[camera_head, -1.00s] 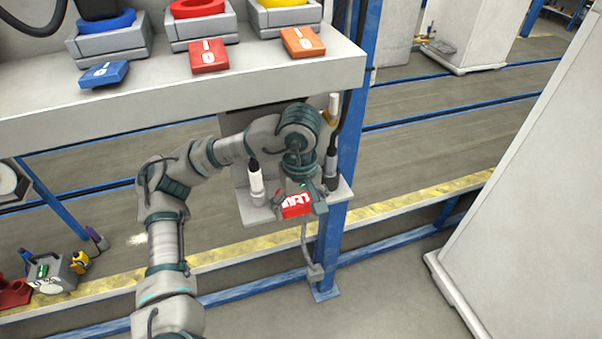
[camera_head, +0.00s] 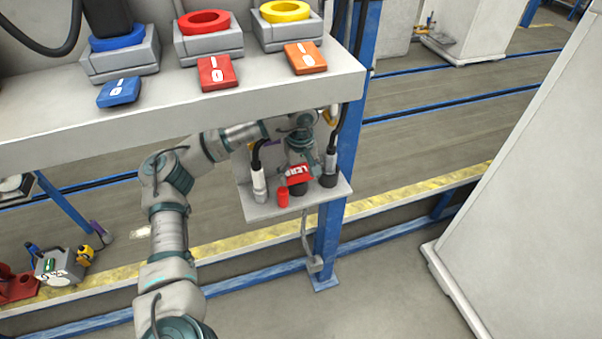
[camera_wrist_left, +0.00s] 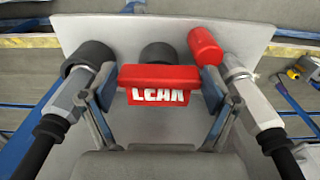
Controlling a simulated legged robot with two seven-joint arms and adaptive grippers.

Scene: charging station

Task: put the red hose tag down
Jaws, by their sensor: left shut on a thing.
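The red hose tag (camera_head: 299,174) with white "LEAK" lettering is between the fingers of my left gripper (camera_head: 299,168), over the small grey shelf (camera_head: 262,211). The wrist view shows the tag (camera_wrist_left: 158,77) clamped between both fingertips of my left gripper (camera_wrist_left: 158,98). A dark round socket (camera_wrist_left: 158,50) stands just behind the tag. I cannot tell whether the tag touches the socket or shelf. A red cylinder (camera_head: 283,196) stands beside the tag; it also shows in the wrist view (camera_wrist_left: 206,46). My right gripper is not in view.
Hose nozzles stand on the shelf to the left (camera_head: 259,183) and right (camera_head: 329,166) of the tag, close to my fingers. A counter (camera_head: 180,110) with coloured rings and tags overhangs my arm. A blue post (camera_head: 345,165) is just right of the shelf.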

